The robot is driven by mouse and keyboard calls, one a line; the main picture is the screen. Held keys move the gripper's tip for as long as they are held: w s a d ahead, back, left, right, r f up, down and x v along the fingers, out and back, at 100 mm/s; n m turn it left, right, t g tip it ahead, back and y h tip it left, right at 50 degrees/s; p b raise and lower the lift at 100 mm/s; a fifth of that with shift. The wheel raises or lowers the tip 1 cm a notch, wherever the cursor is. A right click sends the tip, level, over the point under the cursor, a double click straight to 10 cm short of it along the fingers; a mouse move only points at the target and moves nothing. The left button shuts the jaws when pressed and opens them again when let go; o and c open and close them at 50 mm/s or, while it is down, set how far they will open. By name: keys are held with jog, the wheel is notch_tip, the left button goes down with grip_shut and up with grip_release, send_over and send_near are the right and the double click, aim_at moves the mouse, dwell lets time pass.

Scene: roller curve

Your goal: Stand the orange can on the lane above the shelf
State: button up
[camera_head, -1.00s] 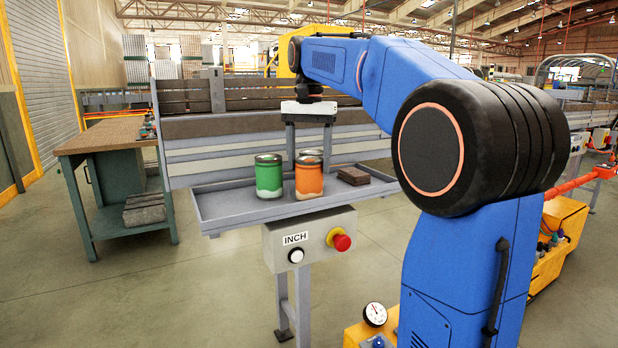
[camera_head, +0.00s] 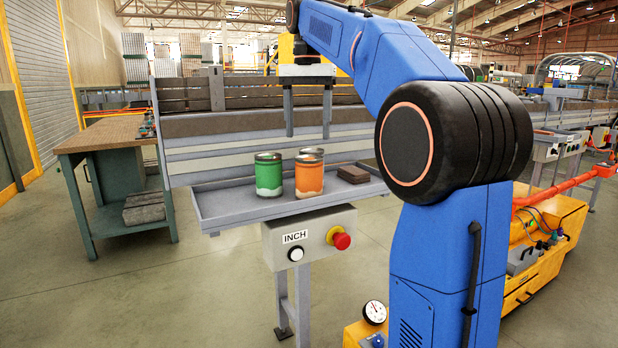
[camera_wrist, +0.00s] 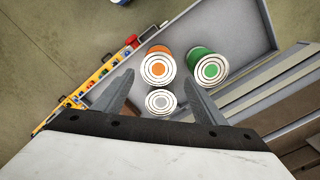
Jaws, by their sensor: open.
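The orange can (camera_head: 309,180) stands upright on the grey shelf (camera_head: 235,211), with the green can (camera_head: 268,176) close to its left. A third can (camera_head: 312,151) stands behind the orange one, mostly hidden. The wrist view shows the lids of the orange can (camera_wrist: 158,68), green can (camera_wrist: 208,67) and third, grey-marked can (camera_wrist: 160,101). My gripper (camera_head: 308,136) is open and empty, pointing down above the cans. In the wrist view its fingers (camera_wrist: 160,76) spread either side of the orange and third cans. The lane (camera_head: 225,124) runs behind and above the shelf; its top surface is mostly hidden.
A dark brown block (camera_head: 353,174) lies on the shelf right of the orange can. A control box (camera_head: 308,238) with a red button sits under the shelf's front. A workbench (camera_head: 110,138) stands at the left. The shelf's left end is bare.

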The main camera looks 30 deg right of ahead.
aim_at(308, 157)
notch_tip(308, 157, down, 10)
jog(key=shift+r, duration=0.2)
jog(key=shift+d+f, duration=0.2)
jog(key=shift+f, duration=2.4)
jog(key=c, duration=1)
jog(key=shift+r, duration=0.1)
notch_tip(308, 157, up, 18)
jog(key=shift+f, duration=0.1)
